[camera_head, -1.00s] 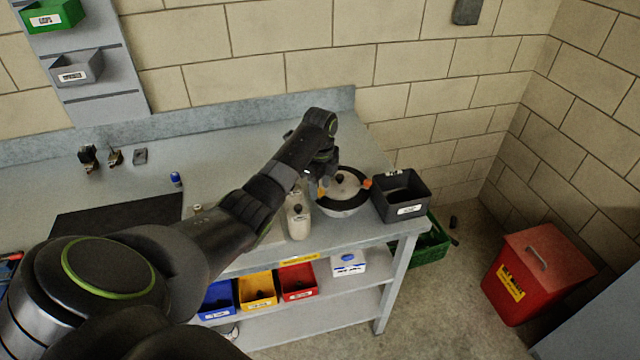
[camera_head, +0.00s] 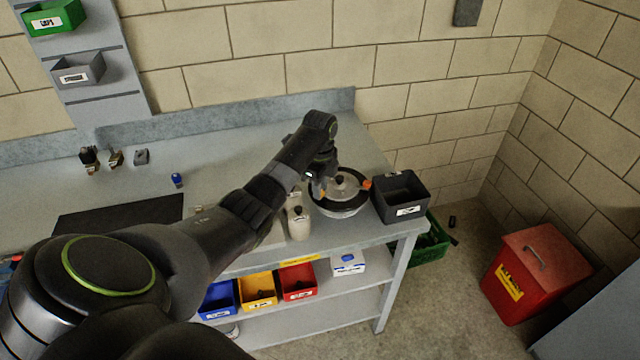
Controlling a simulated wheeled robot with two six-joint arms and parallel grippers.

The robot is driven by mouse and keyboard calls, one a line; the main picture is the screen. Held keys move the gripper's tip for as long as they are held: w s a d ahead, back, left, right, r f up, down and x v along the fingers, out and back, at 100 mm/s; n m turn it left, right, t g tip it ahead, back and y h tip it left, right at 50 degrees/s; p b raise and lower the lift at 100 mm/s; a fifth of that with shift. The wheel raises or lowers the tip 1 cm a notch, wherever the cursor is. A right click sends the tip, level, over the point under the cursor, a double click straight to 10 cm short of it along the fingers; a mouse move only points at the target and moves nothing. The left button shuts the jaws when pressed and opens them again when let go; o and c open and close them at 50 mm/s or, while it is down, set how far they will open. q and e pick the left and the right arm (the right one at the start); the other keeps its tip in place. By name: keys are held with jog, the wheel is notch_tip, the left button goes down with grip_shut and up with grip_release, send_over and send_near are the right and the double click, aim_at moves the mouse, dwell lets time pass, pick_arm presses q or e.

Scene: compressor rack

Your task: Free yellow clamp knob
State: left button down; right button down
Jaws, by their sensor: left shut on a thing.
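A round pot (camera_head: 345,211) with a pale lid, a dark rim and a dark centre knob (camera_head: 340,181) stands near the right end of the bench. An orange clamp knob (camera_head: 366,184) shows at its right rim. My left gripper (camera_head: 321,188) reaches down at the pot's left rim and is shut on a yellow-orange piece there, which looks like the yellow clamp knob. The fingers and wrist hide most of that knob, so its exact seating cannot be seen. My right gripper is not in view.
A black bin (camera_head: 402,196) stands close to the pot's right. A pale bottle (camera_head: 299,224) stands to its left, near the front edge. Small fittings (camera_head: 115,158) and a blue-capped item (camera_head: 177,180) lie farther left. The bench behind the pot is clear.

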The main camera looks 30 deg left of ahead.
pick_arm(q)
jog(key=n+p, duration=0.3)
jog(key=n, duration=0.1)
jog(key=shift+r+p, duration=0.3)
jog(key=shift+p, duration=0.05)
jog(key=n+p, duration=0.1)
jog(key=n, duration=0.1)
jog(key=shift+n+p, duration=0.35)
jog(key=shift+n, duration=0.05)
jog(key=n+p, duration=0.2)
jog(key=n, duration=0.1)
jog(key=shift+f+n, duration=0.1)
jog(key=shift+n, duration=0.3)
jog(key=n+p, duration=0.1)
jog(key=n, duration=0.2)
jog(key=shift+f+n, duration=0.1)
jog(key=shift+n, duration=1.6)
jog(key=c, duration=1.3)
grip_release()
jog(key=shift+o, duration=0.2)
